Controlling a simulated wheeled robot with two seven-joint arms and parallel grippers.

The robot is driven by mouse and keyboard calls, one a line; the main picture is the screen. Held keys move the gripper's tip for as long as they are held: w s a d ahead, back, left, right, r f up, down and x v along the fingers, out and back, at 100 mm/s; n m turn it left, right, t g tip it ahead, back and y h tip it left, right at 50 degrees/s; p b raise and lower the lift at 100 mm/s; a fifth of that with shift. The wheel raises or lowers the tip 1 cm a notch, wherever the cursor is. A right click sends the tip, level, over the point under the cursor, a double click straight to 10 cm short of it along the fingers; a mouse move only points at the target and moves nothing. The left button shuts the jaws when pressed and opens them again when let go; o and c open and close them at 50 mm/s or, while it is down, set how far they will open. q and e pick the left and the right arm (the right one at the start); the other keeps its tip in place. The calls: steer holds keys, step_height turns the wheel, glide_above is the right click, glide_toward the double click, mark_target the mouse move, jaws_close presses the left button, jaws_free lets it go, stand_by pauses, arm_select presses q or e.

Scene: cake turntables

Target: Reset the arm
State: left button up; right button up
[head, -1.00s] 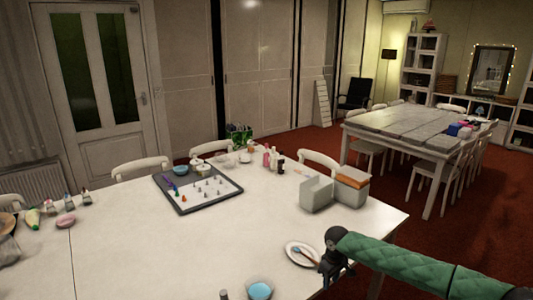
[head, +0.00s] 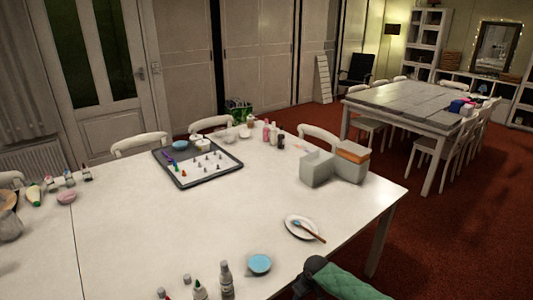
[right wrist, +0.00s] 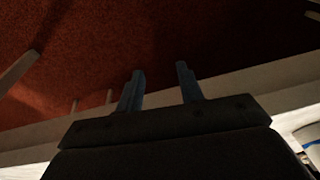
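My right arm, in a green quilted sleeve, comes in at the bottom of the head view. Its dark wrist is just beyond the white table's (head: 130,235) near edge, with the fingers hard to make out. In the right wrist view my right gripper (right wrist: 160,75) has its two fingers apart with nothing between them, over red carpet and a pale edge. A white plate (head: 293,232) on the table holds a brush-like tool (head: 309,231) whose handle sticks out over the rim, apart from my gripper. My left gripper is not in view.
A blue bowl (head: 260,264) and several bottles (head: 226,280) stand near the front edge. A grey box (head: 318,169) is at the right, and a tray (head: 198,161) of small pieces is farther back. The table's middle is clear.

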steer(key=s+a+f+m+t+b, duration=0.1)
steer(key=s+a+f+m+b, duration=0.15)
steer(key=s+f, duration=1.7)
arm_select(q)
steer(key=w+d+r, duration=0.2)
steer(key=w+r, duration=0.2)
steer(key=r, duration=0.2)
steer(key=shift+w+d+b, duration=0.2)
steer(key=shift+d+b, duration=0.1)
steer(key=shift+b, duration=0.15)
arm_select(e)
steer(key=s+d+f, duration=0.3)
steer(key=s+f, duration=0.2)
steer(key=s, duration=0.4)
steer(key=s+d+f+m+h, duration=0.1)
steer(key=s+d+f, duration=0.2)
steer(key=s+f, duration=0.3)
steer(key=s+d+f+m, duration=0.1)
steer(key=s+f, duration=0.4)
steer(key=s, duration=0.7)
steer(key=shift+d+f+g+h, duration=0.3)
steer(key=shift+d+f+h, duration=0.1)
steer(key=shift+d, duration=0.5)
steer(key=shift+m, duration=0.25)
